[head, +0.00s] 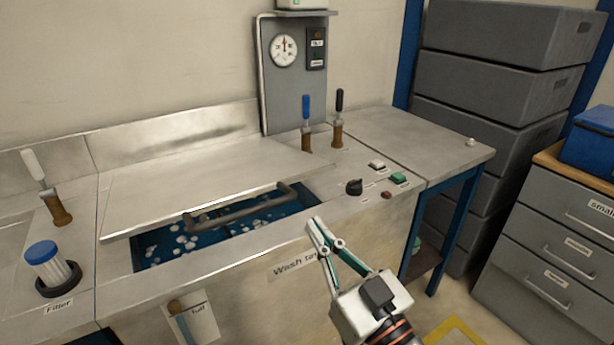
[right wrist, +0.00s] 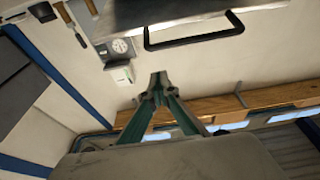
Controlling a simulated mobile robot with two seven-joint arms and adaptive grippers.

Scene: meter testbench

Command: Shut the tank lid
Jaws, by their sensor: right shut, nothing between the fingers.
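The tank lid (head: 185,185) is a flat steel panel sliding or lying over the wash tank (head: 165,250); how it is mounted does not show. A dark bar handle (head: 240,210) runs along its front edge. In front of the lid, a strip of blue liquid with white bits is uncovered. My right gripper (head: 320,230) is shut and empty, beside the tank's front right corner, apart from the handle. In the right wrist view, the shut fingertips (right wrist: 157,85) sit below the dark handle (right wrist: 192,38). My left gripper is not in view.
Levers with a blue grip (head: 307,108) and a black grip stand behind the tank's right end. A dark knob (head: 354,187) and several buttons lie right of the opening. A gauge panel (head: 290,75) rises behind. A filter (head: 47,262) stands at left. Grey crates (head: 490,85) are stacked at right.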

